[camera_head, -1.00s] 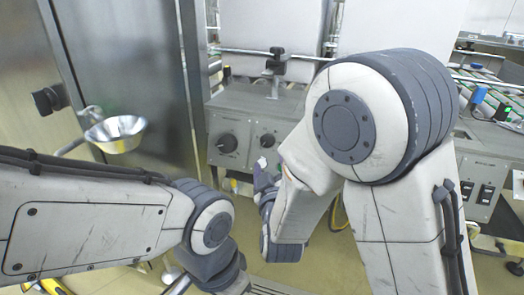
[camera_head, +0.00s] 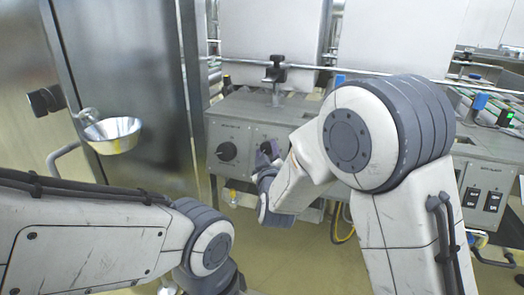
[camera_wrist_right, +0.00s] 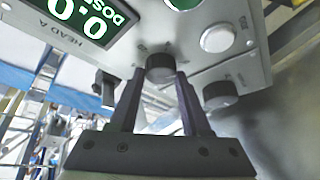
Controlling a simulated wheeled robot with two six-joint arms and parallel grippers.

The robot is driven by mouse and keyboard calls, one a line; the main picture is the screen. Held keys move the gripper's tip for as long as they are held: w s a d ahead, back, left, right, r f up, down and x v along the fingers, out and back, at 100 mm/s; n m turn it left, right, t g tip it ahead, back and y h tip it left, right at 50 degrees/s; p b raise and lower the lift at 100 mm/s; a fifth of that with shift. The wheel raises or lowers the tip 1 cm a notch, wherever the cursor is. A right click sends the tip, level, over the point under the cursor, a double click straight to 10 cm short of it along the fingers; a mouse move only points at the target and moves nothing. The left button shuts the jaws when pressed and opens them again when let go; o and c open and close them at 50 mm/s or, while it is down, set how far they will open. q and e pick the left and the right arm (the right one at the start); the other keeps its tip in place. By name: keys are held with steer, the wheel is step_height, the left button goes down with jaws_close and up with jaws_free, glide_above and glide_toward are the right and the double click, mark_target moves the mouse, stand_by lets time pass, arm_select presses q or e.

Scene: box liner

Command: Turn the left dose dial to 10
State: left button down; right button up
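A grey control panel (camera_head: 244,130) in the head view carries two dark round dials. The left dial (camera_head: 227,151) is in plain sight. The right dial lies behind or beside my right gripper (camera_head: 267,150), which partly covers it. In the right wrist view, a dark knob (camera_wrist_right: 160,68) sits at the tips of my right gripper (camera_wrist_right: 160,76), between its two spread fingers. I cannot tell whether they touch it. A second dark knob (camera_wrist_right: 219,95) is to its right. An upside-down green display (camera_wrist_right: 85,18) reads 0.0 beside "DOSE" and "HEAD A". My left gripper is out of view.
A metal bowl (camera_head: 113,135) is mounted by the steel cabinet (camera_head: 140,70) at left. A white round button (camera_wrist_right: 217,38) is near the knobs. A clamp (camera_head: 276,69) and rail are above the panel. A switch panel (camera_head: 484,192) stands at right.

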jaws_close()
steer(key=shift+f+m, duration=0.1)
steer(key=shift+m, duration=0.2)
